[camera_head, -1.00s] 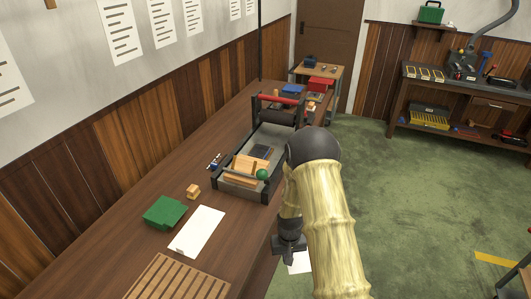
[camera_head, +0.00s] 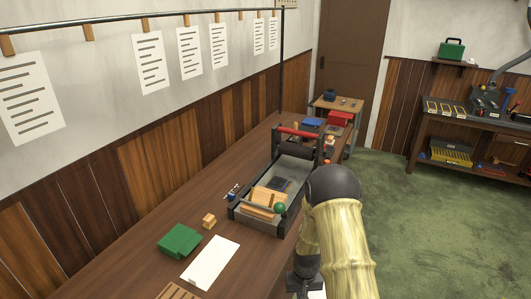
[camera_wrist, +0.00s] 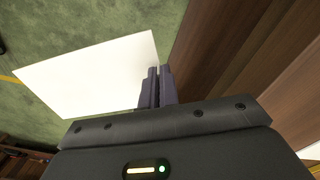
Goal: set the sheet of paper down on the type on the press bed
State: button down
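My gripper (camera_head: 304,282) hangs beside the bench's front edge, low in the head view. In the wrist view, its dark fingers (camera_wrist: 156,88) are shut on the edge of a white sheet of paper (camera_wrist: 95,75). The sheet is held out over the green floor, apart from the press. A small part of it shows below the gripper in the head view (camera_head: 317,295). The press (camera_head: 237,211) stands on the bench, left of my arm. Its bed holds pale wooden pieces (camera_head: 263,197) and a dark block (camera_head: 281,185), apparently the type.
Another white sheet (camera_head: 210,262) lies on the bench (camera_head: 135,258), near a green block (camera_head: 179,240) and a small wooden block (camera_head: 209,221). The press has a red-handled roller (camera_head: 298,131) at its far end and a green knob (camera_head: 280,208) near my arm.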

jog(key=w+r+m, duration=0.1)
jog(key=w+r, duration=0.2)
jog(key=r, duration=0.4)
jog(key=w+r+m, duration=0.2)
jog(key=w+r, duration=0.1)
jog(key=r, duration=0.4)
jog(key=shift+w+r, duration=0.15)
jog(key=shift+w, duration=0.15)
jog(key=shift+s, duration=0.1)
